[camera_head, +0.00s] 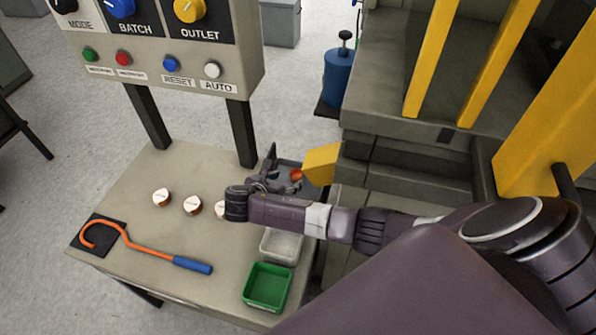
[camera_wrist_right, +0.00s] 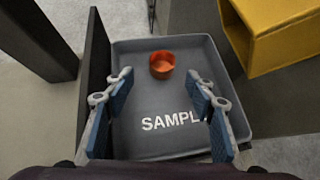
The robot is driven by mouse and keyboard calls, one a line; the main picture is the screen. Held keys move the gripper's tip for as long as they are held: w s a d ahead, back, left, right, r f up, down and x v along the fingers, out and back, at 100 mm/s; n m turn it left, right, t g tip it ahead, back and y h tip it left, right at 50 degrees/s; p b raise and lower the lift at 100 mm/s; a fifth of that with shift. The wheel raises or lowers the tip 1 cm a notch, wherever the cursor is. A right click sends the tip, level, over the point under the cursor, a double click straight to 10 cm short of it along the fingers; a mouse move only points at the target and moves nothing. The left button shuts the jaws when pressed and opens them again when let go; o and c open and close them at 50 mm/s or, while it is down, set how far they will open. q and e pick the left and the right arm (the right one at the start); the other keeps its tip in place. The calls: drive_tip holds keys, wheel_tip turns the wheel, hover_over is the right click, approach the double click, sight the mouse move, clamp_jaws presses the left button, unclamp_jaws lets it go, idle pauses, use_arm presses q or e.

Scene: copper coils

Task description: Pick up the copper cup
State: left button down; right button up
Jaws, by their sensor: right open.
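The copper cup (camera_wrist_right: 162,64) is a small round orange-brown cup standing upright in a grey tray (camera_wrist_right: 165,134) marked "SAMPL". In the head view the cup (camera_head: 296,174) shows small, just beyond my right gripper (camera_head: 262,184). In the right wrist view my right gripper (camera_wrist_right: 163,92) is open, with its two blue-padded fingers apart over the tray. The cup lies ahead of the fingertips, centred between them, and does not look touched. My left gripper is not in view.
A yellow chute (camera_head: 322,164) stands close to the right of the tray. On the table (camera_head: 145,200) are several copper pieces with white tops (camera_head: 193,205), an orange hook with a blue handle (camera_head: 150,247), a white bin (camera_head: 281,246) and a green bin (camera_head: 266,287). A control panel (camera_head: 165,45) rises behind.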

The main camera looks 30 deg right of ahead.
sight(299, 172)
drive_tip(key=x, duration=0.7)
drive_tip(key=shift+d+r, duration=0.3)
drive_tip(key=shift+d, duration=0.1)
drive_tip(key=shift+c, duration=0.7)
drive_tip(key=c, duration=0.9)
drive_tip(key=shift+r, duration=0.1)
